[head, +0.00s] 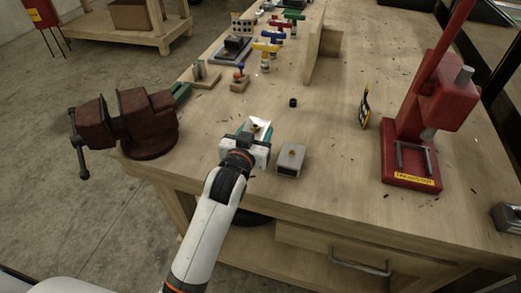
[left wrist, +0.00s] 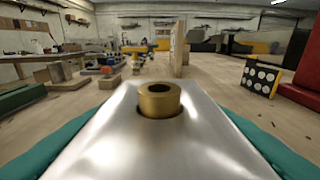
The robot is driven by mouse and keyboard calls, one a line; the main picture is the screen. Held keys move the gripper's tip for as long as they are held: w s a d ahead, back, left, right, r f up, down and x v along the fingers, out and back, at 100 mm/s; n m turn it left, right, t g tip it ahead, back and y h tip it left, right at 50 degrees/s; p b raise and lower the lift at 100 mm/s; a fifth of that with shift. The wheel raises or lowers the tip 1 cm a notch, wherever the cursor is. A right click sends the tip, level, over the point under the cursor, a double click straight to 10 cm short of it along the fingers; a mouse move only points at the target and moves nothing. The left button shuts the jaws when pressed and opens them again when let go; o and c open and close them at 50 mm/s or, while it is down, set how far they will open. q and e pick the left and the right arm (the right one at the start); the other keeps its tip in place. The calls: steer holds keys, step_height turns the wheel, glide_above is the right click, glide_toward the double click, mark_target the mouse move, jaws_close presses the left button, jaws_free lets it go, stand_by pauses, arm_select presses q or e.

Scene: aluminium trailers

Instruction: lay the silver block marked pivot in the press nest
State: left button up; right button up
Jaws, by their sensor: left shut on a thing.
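My left gripper (head: 245,143) is shut on a silver block (head: 257,129) with a brass bush in its top. In the left wrist view the silver block (left wrist: 150,140) fills the foreground between teal finger pads, with the brass bush (left wrist: 159,100) upright. No marking can be read on it. A second grey block (head: 290,158) with a brass-coloured spot on top sits on the bench just right of the gripper. The red press (head: 437,95) stands at the right; its nest (head: 413,160), framed by two grey rails, looks empty. My right gripper is not in view.
A red vise (head: 145,122) is at the left bench edge. Coloured clamps and a wooden upright (head: 322,55) are farther back. A grey box (head: 508,218) is at the right.

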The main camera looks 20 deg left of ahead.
arm_select(q)
steer(key=shift+f, duration=2.9)
steer(key=shift+f, duration=0.15)
steer(key=o, duration=1.2)
